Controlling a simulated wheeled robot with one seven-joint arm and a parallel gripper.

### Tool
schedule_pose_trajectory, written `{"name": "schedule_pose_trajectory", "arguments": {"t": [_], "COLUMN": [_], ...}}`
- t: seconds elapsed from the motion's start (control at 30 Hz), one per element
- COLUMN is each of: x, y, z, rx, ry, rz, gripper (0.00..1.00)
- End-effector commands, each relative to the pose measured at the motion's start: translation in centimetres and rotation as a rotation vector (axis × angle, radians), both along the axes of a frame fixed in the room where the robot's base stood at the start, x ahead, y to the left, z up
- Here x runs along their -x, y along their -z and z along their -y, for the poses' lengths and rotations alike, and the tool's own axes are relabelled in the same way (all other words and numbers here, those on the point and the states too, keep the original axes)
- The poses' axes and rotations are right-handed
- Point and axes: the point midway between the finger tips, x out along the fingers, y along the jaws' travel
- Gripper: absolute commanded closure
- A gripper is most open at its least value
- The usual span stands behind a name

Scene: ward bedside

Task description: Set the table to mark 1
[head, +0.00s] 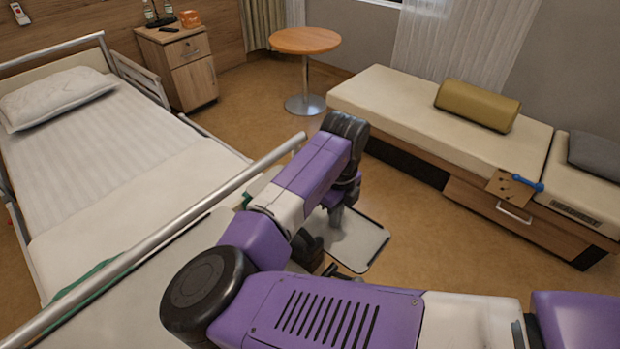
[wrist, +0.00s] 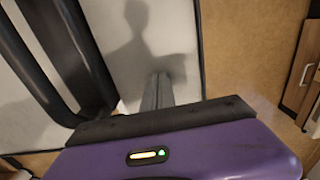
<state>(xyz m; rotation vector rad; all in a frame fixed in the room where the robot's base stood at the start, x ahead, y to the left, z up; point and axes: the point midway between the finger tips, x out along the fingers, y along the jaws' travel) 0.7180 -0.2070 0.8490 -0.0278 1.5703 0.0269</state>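A pale grey tabletop (head: 365,245) with a dark rim shows low beside the bed in the head view, partly hidden by my arm. A pale dark-edged panel, apparently the same top, fills the middle of the wrist view (wrist: 110,25), with a shadow on it. My gripper (head: 336,214) points down over the tabletop in the head view. In the wrist view a dark finger-like part (wrist: 157,92) stands out beyond the purple housing. No mark 1 can be read.
The bed (head: 110,180) with its metal rail (head: 215,205) is at left. A daybed (head: 390,100) lies along the right, with a small board and blue-handled item (head: 527,183) at its edge. A round wooden table (head: 305,40) and cabinet (head: 195,80) stand behind. Floor between is clear.

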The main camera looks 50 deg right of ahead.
Motion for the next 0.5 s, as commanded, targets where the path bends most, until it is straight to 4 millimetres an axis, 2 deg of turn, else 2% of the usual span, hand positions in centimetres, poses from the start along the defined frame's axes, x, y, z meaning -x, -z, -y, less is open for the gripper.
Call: {"name": "schedule_pose_trajectory", "arguments": {"t": [0.03, 0.5], "x": [0.1, 0.1], "y": [0.6, 2.7], "z": [-0.1, -0.1], "rx": [-0.003, -0.003], "ry": [0.0, 0.001], "rz": [-0.003, -0.002], "gripper": [1.0, 1.0]}}
